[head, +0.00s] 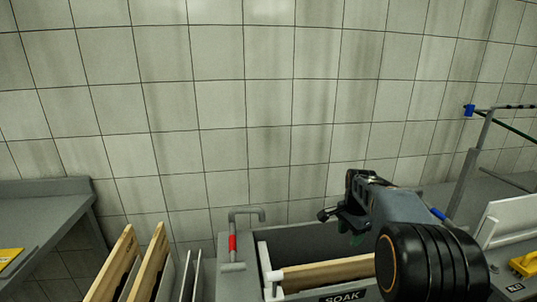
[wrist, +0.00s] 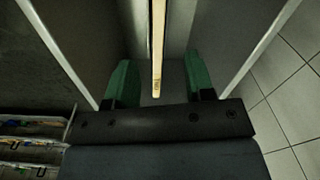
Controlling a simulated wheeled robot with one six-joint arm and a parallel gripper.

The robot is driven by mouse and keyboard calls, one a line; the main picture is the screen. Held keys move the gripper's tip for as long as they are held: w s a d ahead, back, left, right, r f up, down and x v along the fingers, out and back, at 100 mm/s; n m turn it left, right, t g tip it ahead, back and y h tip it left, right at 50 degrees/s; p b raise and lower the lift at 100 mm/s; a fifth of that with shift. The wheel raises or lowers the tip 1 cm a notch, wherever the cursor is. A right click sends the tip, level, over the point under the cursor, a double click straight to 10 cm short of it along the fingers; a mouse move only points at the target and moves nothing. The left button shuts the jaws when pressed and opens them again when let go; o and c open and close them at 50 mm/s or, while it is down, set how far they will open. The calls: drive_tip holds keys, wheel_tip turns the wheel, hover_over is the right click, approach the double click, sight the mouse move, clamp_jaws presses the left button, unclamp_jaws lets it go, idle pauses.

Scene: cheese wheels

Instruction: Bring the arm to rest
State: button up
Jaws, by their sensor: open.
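My gripper (head: 345,216) is above the grey tub marked SOAK (head: 345,297) in the head view, with my arm reaching in from the lower right. In the wrist view its two green fingers (wrist: 159,62) stand apart. The pale edge of a wooden board (wrist: 157,40) shows between them with a gap on each side. A wooden board (head: 322,273) also stands in the tub in the head view. My forearm hides the tub's right part.
Wooden boards (head: 152,262) and thin white panels stand upright left of the tub. A tap with a red handle (head: 232,243) rises at its left rim. A grey counter (head: 50,205) is at far left. A metal frame (head: 468,170) and yellow item (head: 523,264) are at right.

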drive_tip(key=s+a+r+n+t+p, duration=0.1)
drive_tip(key=s+a+r+n+p, duration=0.2)
drive_tip(key=s, duration=0.4)
drive_tip(key=s+a+r+n+t+p, duration=0.1)
drive_tip(key=s+a+r+n+p, duration=0.2)
drive_tip(key=s+n, duration=0.3)
drive_tip(key=s+a+r+n+t+p, duration=0.1)
drive_tip(key=s+a+r+n+p, duration=0.2)
drive_tip(key=s, duration=0.6)
drive_tip(key=shift+a+n, duration=1.05)
drive_tip(key=shift+n, duration=0.05)
drive_tip(key=shift+s+r, duration=0.1)
drive_tip(key=shift+s, duration=0.05)
